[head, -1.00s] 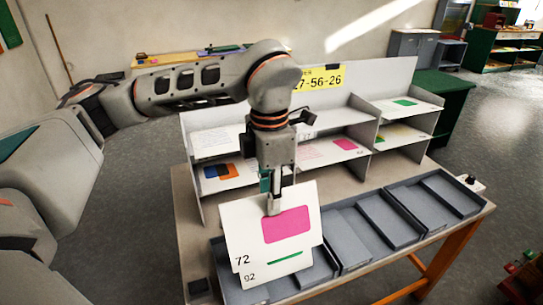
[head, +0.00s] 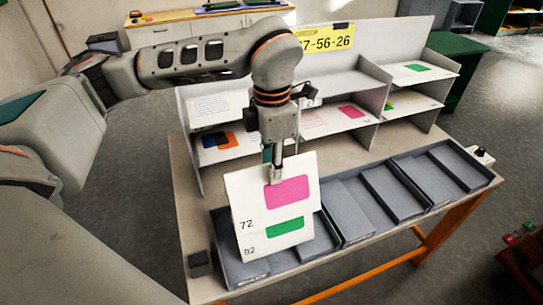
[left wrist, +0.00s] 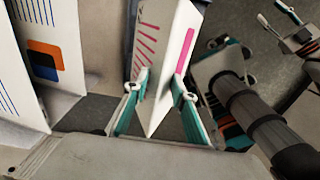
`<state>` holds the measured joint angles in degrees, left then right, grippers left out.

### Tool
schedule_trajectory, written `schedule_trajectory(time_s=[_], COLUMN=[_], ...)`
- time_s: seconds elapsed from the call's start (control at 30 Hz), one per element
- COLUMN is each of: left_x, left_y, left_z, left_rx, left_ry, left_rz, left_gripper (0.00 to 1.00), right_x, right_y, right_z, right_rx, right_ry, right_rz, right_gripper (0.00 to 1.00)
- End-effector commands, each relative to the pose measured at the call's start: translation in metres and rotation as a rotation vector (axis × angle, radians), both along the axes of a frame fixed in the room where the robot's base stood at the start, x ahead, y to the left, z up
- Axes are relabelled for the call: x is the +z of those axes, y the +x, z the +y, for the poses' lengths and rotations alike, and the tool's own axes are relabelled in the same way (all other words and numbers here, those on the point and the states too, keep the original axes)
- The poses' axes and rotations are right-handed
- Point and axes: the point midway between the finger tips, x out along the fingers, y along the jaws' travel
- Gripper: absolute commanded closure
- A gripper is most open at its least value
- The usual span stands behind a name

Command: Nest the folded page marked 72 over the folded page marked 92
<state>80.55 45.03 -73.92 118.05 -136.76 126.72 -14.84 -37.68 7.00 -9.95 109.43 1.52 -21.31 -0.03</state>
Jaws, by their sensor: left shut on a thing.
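The folded page marked 72 (head: 248,196) is white with a pink block and stands tilted in the head view. My left gripper (head: 274,178) is shut on its top fold. In the left wrist view the fingers (left wrist: 160,98) straddle the page (left wrist: 167,55), one on each side. The page marked 92 (head: 262,246), white with a green block, shows just below page 72, at the left tray compartment. Its upper part is hidden; I cannot tell whether the pages touch. What looks like my right gripper (left wrist: 300,38) is at the upper right edge of the wrist view, its jaws unclear.
Grey trays (head: 395,190) run along the table's front, empty to the right. Behind stands a grey shelf unit (head: 378,62) with several printed pages, one (head: 220,145) with orange and blue blocks. A small dark block (head: 200,263) sits at the front left.

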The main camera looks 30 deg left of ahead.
Motion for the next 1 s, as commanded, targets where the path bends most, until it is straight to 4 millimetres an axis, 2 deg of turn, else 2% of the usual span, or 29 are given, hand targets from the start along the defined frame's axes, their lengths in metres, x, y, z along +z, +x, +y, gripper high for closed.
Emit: schedule_trajectory(time_s=[0.47,0.8,1.0], left_x=[-0.045,-0.077,-0.095], left_y=[-0.001,0.000,0.000], left_z=[0.000,0.000,0.000], left_rx=[0.000,0.000,0.001], left_ry=[-0.001,0.000,0.000], left_rz=[0.001,0.000,0.000], left_gripper=[0.89,0.89,0.89], right_x=[0.000,0.003,-0.007], right_y=[0.004,0.014,0.014], right_z=[0.003,0.016,0.022], right_rx=[-0.003,0.026,0.036], right_ry=[0.007,0.024,0.032], right_rz=[-0.008,-0.053,-0.058], right_gripper=[0.60,0.60,0.60])
